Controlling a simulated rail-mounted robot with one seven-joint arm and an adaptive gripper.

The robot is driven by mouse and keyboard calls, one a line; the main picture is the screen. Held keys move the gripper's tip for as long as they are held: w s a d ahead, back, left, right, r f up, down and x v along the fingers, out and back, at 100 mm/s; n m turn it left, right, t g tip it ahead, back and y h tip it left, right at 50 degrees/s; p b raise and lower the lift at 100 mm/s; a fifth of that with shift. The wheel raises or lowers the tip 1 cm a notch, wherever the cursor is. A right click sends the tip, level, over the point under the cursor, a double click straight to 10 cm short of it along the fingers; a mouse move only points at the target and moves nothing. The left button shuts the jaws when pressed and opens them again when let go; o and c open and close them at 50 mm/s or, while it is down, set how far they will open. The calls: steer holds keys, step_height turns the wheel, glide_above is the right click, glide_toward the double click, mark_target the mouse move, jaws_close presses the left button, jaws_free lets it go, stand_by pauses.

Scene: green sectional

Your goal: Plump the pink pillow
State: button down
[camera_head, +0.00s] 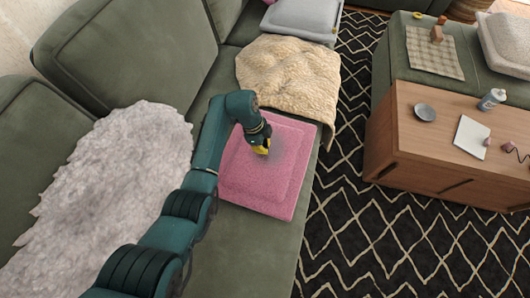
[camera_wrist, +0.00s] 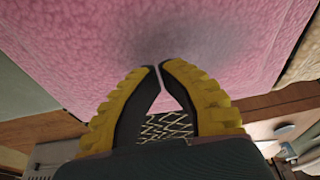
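The pink pillow (camera_head: 245,185) lies flat on the green sofa seat, near its front edge. A grey shaded patch shows on it beside my gripper. My gripper (camera_head: 262,149) is over the upper middle part of the pillow, pointing down at it. In the wrist view, the pink pillow (camera_wrist: 60,45) fills the upper part, and the yellow-and-black fingers of my gripper (camera_wrist: 160,68) meet at their tips with nothing seen between them. I cannot tell whether the tips touch the fabric.
A cream blanket (camera_head: 290,75) lies just behind the pillow, and a grey fluffy throw (camera_head: 100,185) drapes over the sofa at left. A wooden table (camera_head: 430,140) with several small objects stands right, across a black patterned rug (camera_head: 350,215).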

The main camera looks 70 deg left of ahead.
steer(key=shift+f+b, duration=0.7)
steer(key=shift+f, duration=0.4)
steer(key=shift+s+d+f, duration=0.1)
steer(key=shift+f, duration=0.1)
steer(key=shift+r+p, duration=1.75)
step_height(320, 180, up, 6)
steer(key=p, duration=0.5)
steer(key=shift+p, duration=0.4)
